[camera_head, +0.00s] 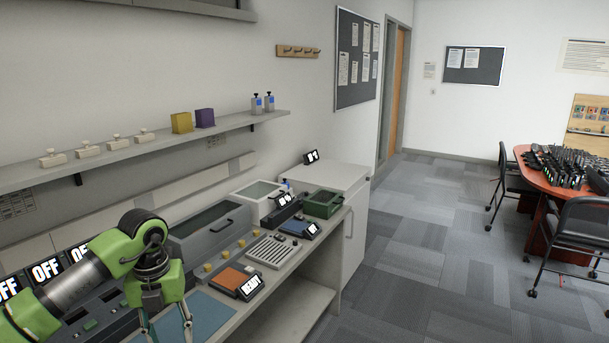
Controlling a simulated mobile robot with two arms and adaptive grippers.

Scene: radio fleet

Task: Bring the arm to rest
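My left arm (75,285), green and black, comes in from the lower left and bends down at the wrist. My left gripper (168,326) points down over the left end of the workbench, above a blue mat (205,318). Its two fingers stand apart, and I see nothing between them. The fingertips are close to the bottom edge of the picture. My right arm and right gripper are not in view.
The bench holds a grey lidded bin (208,232), an orange pad with a display (238,282), a slotted tray (272,251) and a green box (322,203). A wall shelf (150,143) runs above. Carpet (430,250) is clear to the right, before a table (560,175) with chairs.

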